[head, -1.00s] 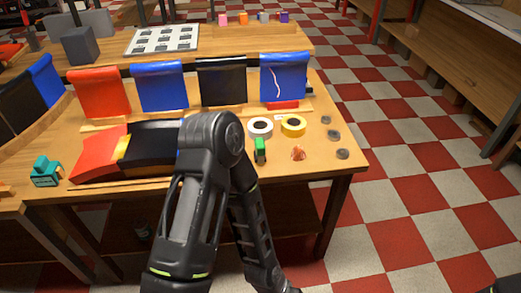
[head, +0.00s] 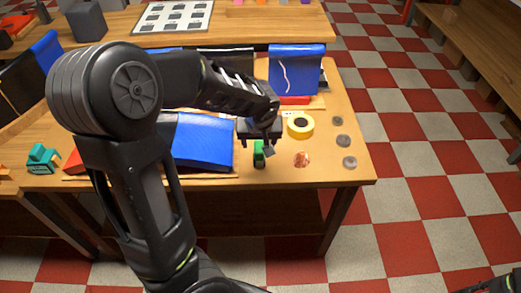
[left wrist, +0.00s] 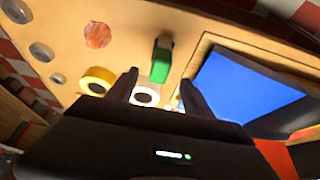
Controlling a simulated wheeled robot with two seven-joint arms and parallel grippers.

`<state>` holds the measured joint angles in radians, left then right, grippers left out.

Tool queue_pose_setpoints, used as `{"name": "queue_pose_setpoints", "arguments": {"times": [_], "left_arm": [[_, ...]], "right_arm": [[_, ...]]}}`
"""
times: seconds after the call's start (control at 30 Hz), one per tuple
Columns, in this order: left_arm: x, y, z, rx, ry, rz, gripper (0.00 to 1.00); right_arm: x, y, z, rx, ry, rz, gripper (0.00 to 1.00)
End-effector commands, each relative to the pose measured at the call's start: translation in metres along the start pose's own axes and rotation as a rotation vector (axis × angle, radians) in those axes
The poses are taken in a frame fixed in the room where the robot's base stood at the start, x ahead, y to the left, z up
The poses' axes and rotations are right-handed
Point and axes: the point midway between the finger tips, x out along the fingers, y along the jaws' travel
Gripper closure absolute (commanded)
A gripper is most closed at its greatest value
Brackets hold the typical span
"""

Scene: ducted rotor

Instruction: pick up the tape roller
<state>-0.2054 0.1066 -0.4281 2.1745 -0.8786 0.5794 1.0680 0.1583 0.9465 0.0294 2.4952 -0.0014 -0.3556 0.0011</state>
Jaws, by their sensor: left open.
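A small green tool (head: 259,158), which looks like the tape roller, lies near the front edge of the table. It also shows in the left wrist view (left wrist: 161,60). I cannot tell its finer shape. My left gripper (head: 257,146) is open and empty, above and just behind the green tool. In the left wrist view its two fingers (left wrist: 160,78) point towards the green tool, which shows between and beyond their tips. No contact shows. A white tape roll (left wrist: 146,96) lies between the fingers in that view; my gripper hides it in the head view. My right gripper is not in view.
A yellow tape roll (head: 300,125), a copper-coloured piece (head: 302,159) and grey discs (head: 349,162) lie to the right. A blue sloped panel (head: 205,142) is close on the left. A teal object (head: 42,158) stands at far left. An upright blue sheet (head: 296,75) is behind.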

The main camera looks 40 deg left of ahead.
Motion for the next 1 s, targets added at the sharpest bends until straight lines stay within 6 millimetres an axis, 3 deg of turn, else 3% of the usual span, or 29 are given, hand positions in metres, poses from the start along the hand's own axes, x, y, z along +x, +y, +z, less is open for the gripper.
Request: {"name": "queue_pose_setpoints", "arguments": {"times": [0.2, 0.47, 0.83, 1.0], "left_arm": [[0.002, 0.0, 0.001, 0.001, -0.001, 0.001, 0.4], [0.026, 0.001, 0.001, 0.002, -0.003, 0.001, 0.4], [0.03, 0.001, 0.002, 0.003, -0.002, 0.0, 0.4], [0.049, 0.001, 0.004, 0.004, -0.004, -0.002, 0.4]], "right_arm": [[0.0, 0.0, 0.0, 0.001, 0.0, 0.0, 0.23], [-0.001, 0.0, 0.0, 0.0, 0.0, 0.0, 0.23], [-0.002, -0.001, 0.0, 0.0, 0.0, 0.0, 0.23], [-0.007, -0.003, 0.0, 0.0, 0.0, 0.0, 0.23]]}}
